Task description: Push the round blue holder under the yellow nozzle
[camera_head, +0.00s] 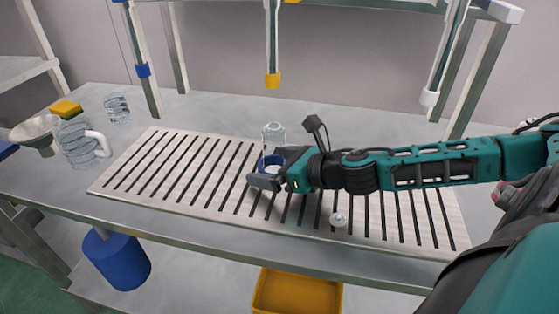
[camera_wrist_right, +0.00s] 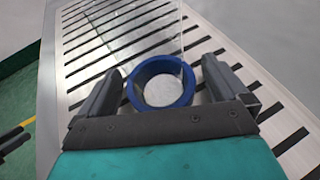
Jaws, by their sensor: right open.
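The round blue holder (camera_head: 271,163) sits on the slotted metal grate (camera_head: 180,170), below and a little in front of the yellow nozzle (camera_head: 272,81) in the head view. A clear container (camera_head: 273,134) shows at the holder, partly hidden by my gripper. My right gripper (camera_head: 268,175) comes in from the right and is low over the grate. In the right wrist view the blue holder (camera_wrist_right: 162,84) lies between the two open fingers of my right gripper (camera_wrist_right: 160,85), with a gap on each side. My left gripper does not show.
A blue nozzle (camera_head: 143,70) and a white nozzle (camera_head: 429,97) hang left and right of the yellow one. A clear jug (camera_head: 82,143), a funnel (camera_head: 38,131) and a glass (camera_head: 117,107) stand at the left. A small clear piece (camera_head: 338,219) lies on the grate in front of my arm.

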